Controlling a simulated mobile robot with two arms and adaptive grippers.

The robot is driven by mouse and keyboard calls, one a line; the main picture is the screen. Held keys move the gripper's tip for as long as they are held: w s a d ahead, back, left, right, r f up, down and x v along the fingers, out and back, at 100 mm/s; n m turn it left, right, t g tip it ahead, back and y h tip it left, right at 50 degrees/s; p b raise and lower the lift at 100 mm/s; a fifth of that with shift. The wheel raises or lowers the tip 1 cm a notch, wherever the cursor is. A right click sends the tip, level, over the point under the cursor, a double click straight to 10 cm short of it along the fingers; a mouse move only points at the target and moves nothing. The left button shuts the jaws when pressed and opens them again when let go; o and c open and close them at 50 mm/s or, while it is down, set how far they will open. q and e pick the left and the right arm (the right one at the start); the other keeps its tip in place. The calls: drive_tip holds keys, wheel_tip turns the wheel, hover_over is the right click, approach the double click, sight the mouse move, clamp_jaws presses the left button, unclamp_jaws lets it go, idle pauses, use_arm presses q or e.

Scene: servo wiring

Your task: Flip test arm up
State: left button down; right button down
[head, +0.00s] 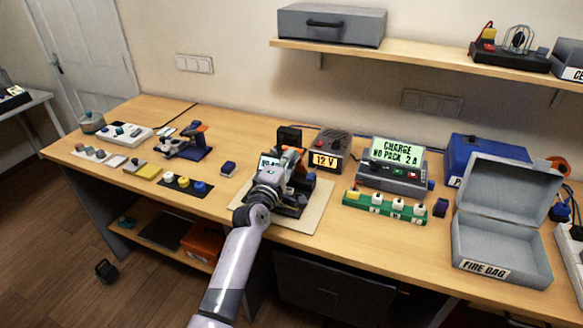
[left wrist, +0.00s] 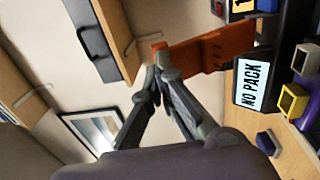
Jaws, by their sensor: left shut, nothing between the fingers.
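The test station is a dark device on a beige mat (head: 310,219) near the middle of the bench, partly hidden behind my left gripper. Its orange arm shows just beyond the gripper in the head view (head: 297,154), and as an orange bar in the left wrist view (left wrist: 217,50). Its small display (left wrist: 252,86) reads "NO PACK". My left gripper (head: 283,170) is over the station. In the left wrist view its fingers (left wrist: 157,78) are shut and empty, with their tips by the free end of the orange bar. I cannot tell whether they touch. My right gripper is out of view.
A "12 V" supply (head: 330,148) stands behind the station. A charger (head: 394,178) reading "CHARGE NO PACK 2 A" and a green strip (head: 384,207) are to the right, then an open grey "FIRE BAG" box (head: 500,230). A blue-orange tool (head: 187,146) stands left. A shelf (head: 420,62) hangs above.

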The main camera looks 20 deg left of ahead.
use_arm(q)
drive_tip(key=w, duration=0.1)
drive_tip(key=w+r, duration=0.2)
drive_tip(key=shift+w+a+r, duration=0.1)
drive_tip(key=shift+w+a, duration=0.15)
drive_tip(key=shift+w+d, duration=0.1)
drive_tip(key=shift+w, duration=0.15)
drive_tip(key=shift+w+r, duration=0.1)
drive_tip(key=shift+w, duration=0.15)
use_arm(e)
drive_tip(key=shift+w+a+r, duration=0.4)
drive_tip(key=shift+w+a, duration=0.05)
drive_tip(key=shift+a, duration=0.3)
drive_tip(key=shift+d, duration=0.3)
use_arm(q)
drive_tip(key=shift+r+p, duration=0.1)
drive_tip(key=shift+p, duration=0.2)
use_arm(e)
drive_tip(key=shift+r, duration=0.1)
